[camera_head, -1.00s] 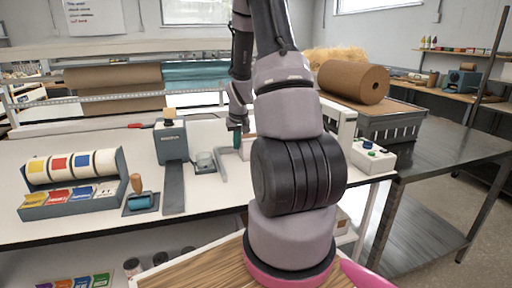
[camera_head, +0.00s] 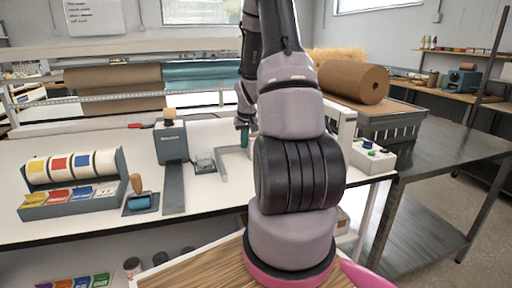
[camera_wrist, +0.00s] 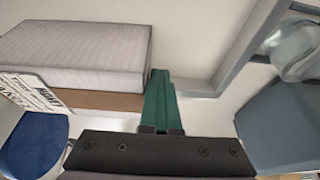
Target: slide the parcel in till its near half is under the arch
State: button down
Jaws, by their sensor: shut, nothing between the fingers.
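My gripper (camera_head: 244,138) reaches down over the white table, with its green fingers shut; they also show in the wrist view (camera_wrist: 160,98). In the wrist view a brown cardboard side, which I take as the parcel (camera_wrist: 100,100), lies left of the fingers. The fingers are at its right end; I cannot tell whether they touch it. A pale grey ribbed block (camera_wrist: 75,48) appears above or against it, and a white barcode label (camera_wrist: 38,93) is at its left. In the head view my arm hides the parcel. A white arch (camera_head: 343,128) shows partly, right of my arm.
A grey L-shaped frame (camera_wrist: 205,84) lies right of the fingers. A glass dish (camera_head: 204,162) and a grey dispenser (camera_head: 171,145) stand to its left in the head view. A control box (camera_head: 372,156) with buttons sits at the right table end.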

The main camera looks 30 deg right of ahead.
jog(key=shift+s+d, duration=0.25)
jog(key=shift+d, duration=0.9)
jog(key=shift+s+d, duration=0.15)
jog(key=shift+d, duration=0.55)
jog(key=shift+s+d, duration=0.15)
jog(key=shift+d, duration=0.5)
jog(key=shift+s+d, duration=0.2)
jog(key=shift+d, duration=0.55)
jog(key=shift+s+d, duration=0.2)
jog(key=shift+d, duration=0.6)
